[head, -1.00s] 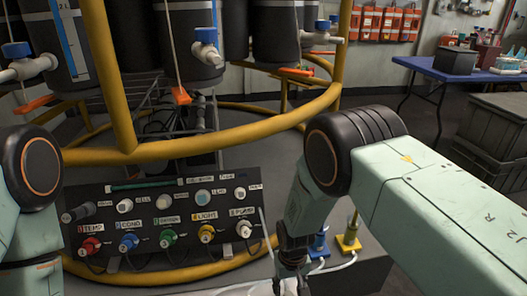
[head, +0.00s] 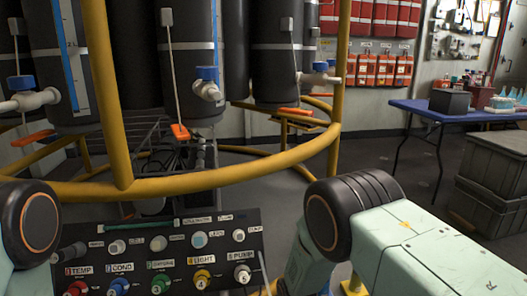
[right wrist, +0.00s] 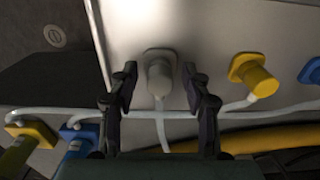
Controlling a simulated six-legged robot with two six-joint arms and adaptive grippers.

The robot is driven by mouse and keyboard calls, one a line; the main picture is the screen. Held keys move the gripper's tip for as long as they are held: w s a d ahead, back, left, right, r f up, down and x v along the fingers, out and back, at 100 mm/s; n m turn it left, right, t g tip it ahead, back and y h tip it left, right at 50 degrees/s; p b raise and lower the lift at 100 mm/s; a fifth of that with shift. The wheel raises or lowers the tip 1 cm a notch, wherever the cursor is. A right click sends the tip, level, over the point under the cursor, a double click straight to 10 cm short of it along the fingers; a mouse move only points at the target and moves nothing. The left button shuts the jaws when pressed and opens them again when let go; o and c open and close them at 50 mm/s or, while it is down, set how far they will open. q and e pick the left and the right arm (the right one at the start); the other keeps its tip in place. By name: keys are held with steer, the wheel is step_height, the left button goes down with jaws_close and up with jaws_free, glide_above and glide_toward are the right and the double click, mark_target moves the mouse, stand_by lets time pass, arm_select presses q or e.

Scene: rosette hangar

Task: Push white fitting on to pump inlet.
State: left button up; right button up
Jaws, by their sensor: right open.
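The white fitting (right wrist: 159,76) sits on a white flange against a pale grey metal face in the right wrist view, with a pale tube running down from it. My right gripper (right wrist: 160,88) is open, its two dark fingers on either side of this fitting with a gap at each side. In the head view, a white plug (head: 243,273) sits under the PUMP label on the black panel (head: 170,252). I cannot tell whether either is the pump inlet. My right gripper is out of the head view. My left gripper is in neither view.
A yellow fitting (right wrist: 254,76) and a blue fitting (right wrist: 312,71) stand right of the white one. Another yellow plug (right wrist: 28,140) and blue plug (right wrist: 80,138) lie lower left. Pale tubes cross below. A yellow rail (head: 200,180) curves behind the panel; a blue table (head: 440,107) stands back right.

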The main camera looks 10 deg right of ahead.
stand_by(0.7)
steer(key=shift+c, duration=0.4)
jaws_close()
steer(key=shift+r+p, duration=0.15)
steer(key=shift+p, duration=0.15)
steer(key=shift+r+p, duration=2.55)
steer(key=shift+r, duration=0.35)
steer(key=shift+s, duration=0.1)
